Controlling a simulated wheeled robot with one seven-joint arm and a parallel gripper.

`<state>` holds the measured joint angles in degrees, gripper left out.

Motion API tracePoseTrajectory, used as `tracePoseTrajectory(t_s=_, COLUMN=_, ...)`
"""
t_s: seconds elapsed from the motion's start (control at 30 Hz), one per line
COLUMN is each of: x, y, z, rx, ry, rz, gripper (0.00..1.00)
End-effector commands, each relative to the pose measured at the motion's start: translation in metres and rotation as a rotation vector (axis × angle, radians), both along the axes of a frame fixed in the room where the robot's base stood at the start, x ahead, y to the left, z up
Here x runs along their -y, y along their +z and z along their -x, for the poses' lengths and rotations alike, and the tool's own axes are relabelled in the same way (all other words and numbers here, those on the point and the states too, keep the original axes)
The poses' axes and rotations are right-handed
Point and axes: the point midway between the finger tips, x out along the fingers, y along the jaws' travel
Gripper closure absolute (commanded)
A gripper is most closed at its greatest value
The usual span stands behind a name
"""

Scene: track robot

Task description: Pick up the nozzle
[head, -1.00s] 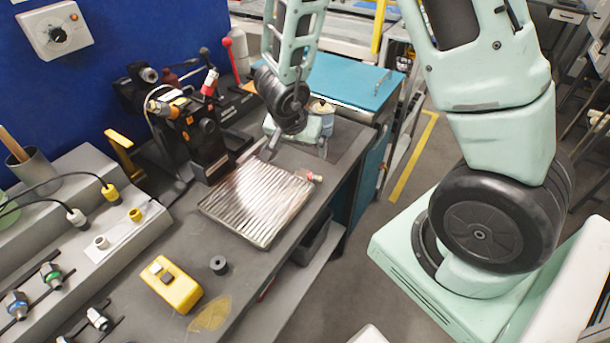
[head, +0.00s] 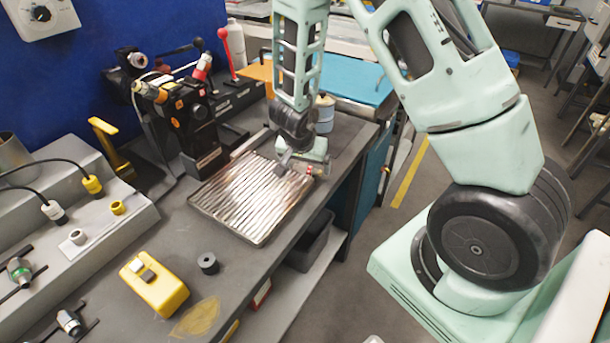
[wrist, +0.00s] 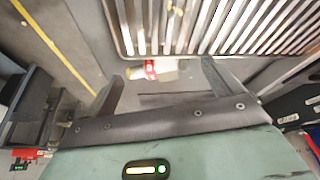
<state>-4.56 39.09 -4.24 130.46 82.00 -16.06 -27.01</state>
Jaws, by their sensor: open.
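A small cream-coloured piece with a red and white band, which looks like the nozzle (wrist: 157,68), lies on the bench beside the ridged metal tray (wrist: 185,52). In the head view the nozzle (head: 311,171) is partly hidden by my gripper at the tray's right edge. My gripper (head: 303,170) is low over the tray's far right corner, pointing down. In the wrist view its two dark fingers (wrist: 162,74) are spread wide. The nozzle appears between them, near the fingertips, with nothing gripped. I cannot tell the height left between fingers and bench.
A yellow box (head: 154,287) and a black ring (head: 208,264) lie on the near bench. A black machine (head: 195,130) stands left of the tray. A can (head: 324,114) stands behind my gripper. The bench's right edge is close to the tray.

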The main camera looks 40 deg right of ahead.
Motion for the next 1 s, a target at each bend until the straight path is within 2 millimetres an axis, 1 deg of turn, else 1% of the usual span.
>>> tracePoseTrajectory(t_s=0.03, x=0.0006, y=-0.0033, z=-0.0007, rx=0.000, ry=0.000, rz=0.000, gripper=0.08)
tracePoseTrajectory(t_s=0.27, x=0.0008, y=-0.0023, z=-0.0009, rx=0.001, ry=0.000, rz=-0.001, gripper=0.08)
tracePoseTrajectory(t_s=0.3, x=0.0008, y=-0.0022, z=-0.0010, rx=0.001, ry=0.000, rz=-0.001, gripper=0.19)
tracePoseTrajectory(t_s=0.37, x=0.0008, y=-0.0022, z=-0.0009, rx=0.001, ry=0.000, rz=-0.001, gripper=0.36)
tracePoseTrajectory(t_s=0.4, x=0.0008, y=-0.0022, z=-0.0009, rx=0.001, ry=0.000, rz=-0.001, gripper=0.47)
tracePoseTrajectory(t_s=0.43, x=0.0008, y=-0.0022, z=-0.0009, rx=0.001, ry=0.000, rz=-0.001, gripper=0.55)
tracePoseTrajectory(t_s=0.47, x=0.0008, y=-0.0022, z=-0.0009, rx=0.001, ry=0.000, rz=-0.001, gripper=0.59)
tracePoseTrajectory(t_s=0.77, x=0.0009, y=-0.0016, z=-0.0010, rx=0.001, ry=0.000, rz=0.000, gripper=0.59)
tracePoseTrajectory(t_s=1.0, x=0.0032, y=0.0039, z=-0.0015, rx=0.000, ry=0.001, rz=0.000, gripper=0.59)
